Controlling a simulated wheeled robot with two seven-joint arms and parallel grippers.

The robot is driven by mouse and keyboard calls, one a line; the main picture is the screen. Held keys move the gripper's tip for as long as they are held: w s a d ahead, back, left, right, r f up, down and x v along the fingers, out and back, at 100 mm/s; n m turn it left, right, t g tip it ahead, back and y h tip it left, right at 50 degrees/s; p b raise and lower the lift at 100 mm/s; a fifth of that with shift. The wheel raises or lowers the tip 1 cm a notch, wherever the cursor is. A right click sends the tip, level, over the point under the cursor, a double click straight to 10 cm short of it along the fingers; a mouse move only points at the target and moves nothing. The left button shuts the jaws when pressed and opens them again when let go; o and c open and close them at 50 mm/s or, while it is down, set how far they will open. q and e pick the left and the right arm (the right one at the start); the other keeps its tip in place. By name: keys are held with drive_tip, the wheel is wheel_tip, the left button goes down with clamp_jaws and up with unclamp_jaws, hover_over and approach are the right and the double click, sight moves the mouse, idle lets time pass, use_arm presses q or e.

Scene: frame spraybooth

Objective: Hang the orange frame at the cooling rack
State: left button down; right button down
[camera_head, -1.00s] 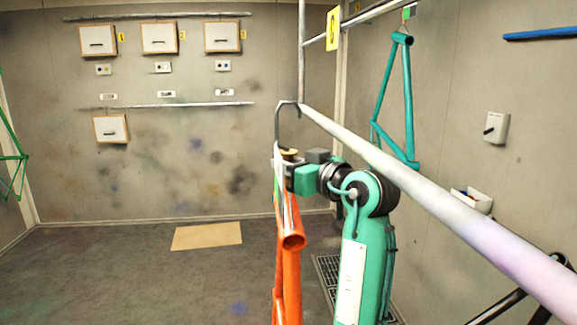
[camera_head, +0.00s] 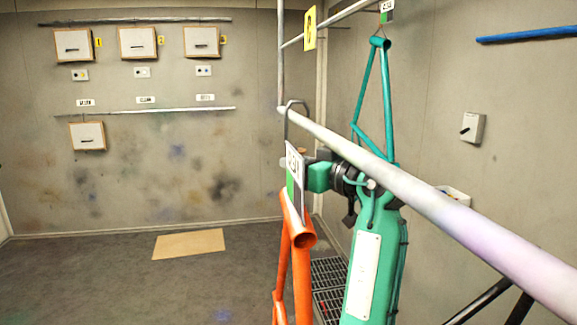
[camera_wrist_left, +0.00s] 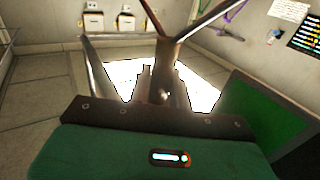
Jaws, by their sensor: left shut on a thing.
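The orange frame (camera_head: 301,270) hangs upright below my left gripper (camera_head: 304,163), its lower part cut off by the picture edge. A grey wire hook (camera_head: 289,127) rises above it and arches across the far end of a pale rail (camera_head: 400,185) in the head view; I cannot tell whether it rests on the rail. A white and green tag (camera_head: 294,180) covers my fingertips. In the left wrist view my left gripper (camera_wrist_left: 160,88) is shut, with dark tubes rising beyond it. My right gripper is not in view. No label here clearly names the cooling rack.
A teal frame (camera_head: 387,100) hangs behind the rail under a tag (camera_head: 387,11). A yellow sign (camera_head: 309,28) hangs near an upright post (camera_head: 281,60). White boxes (camera_head: 73,45) line the back wall. A tan mat (camera_head: 189,244) lies on open floor at left.

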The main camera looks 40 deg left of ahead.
use_arm(q)
drive_tip(key=shift+w+d+f+b, duration=0.6)
drive_tip(key=shift+f+b, duration=0.15)
drive_tip(key=shift+b, duration=0.15)
drive_tip(key=shift+w+d+f+b, duration=0.45)
drive_tip(key=shift+w+f+b, duration=0.1)
drive_tip(key=shift+f+b, duration=0.25)
